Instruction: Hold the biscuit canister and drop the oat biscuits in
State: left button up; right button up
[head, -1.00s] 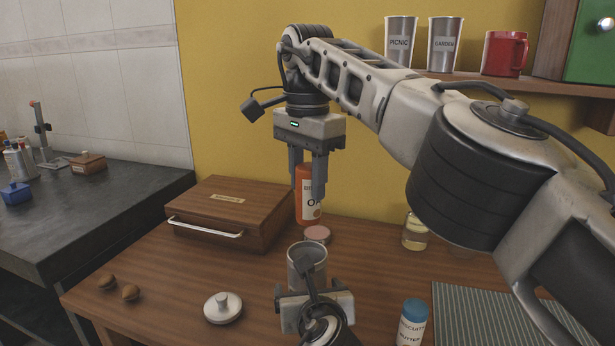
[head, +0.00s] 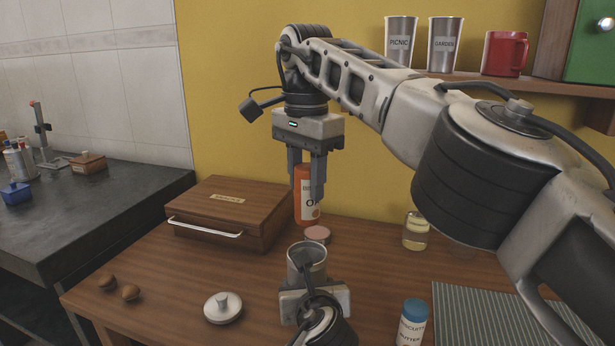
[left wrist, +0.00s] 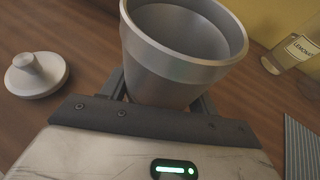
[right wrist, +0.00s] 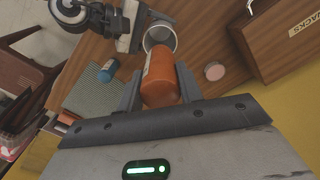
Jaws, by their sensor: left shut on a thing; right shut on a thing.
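The open steel biscuit canister (head: 307,264) is upright above the near middle of the wooden table. My left gripper (head: 312,290) is shut on it from the near side; the left wrist view shows the canister (left wrist: 180,62) empty as far as I see. My right gripper (head: 307,190) points down and is shut on an orange jar (head: 305,208), its label partly hidden behind a finger. The jar is upright, behind and above the canister. The right wrist view shows the jar (right wrist: 160,82) from above, beside the canister mouth. A steel knobbed lid (head: 222,308) lies left of the canister.
A pink lid (head: 317,234) lies behind the canister. The front left table is mostly clear.

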notch_tip(320, 180, down, 12)
jog(key=shift+r, duration=0.25)
jog(key=o, duration=1.1)
dwell(0.4)
jog(key=shift+r, duration=0.15)
notch_tip(320, 180, up, 12)
jog(key=shift+f, duration=0.1)
dwell(0.4)
pick_arm(q)
jog(key=o, duration=1.1)
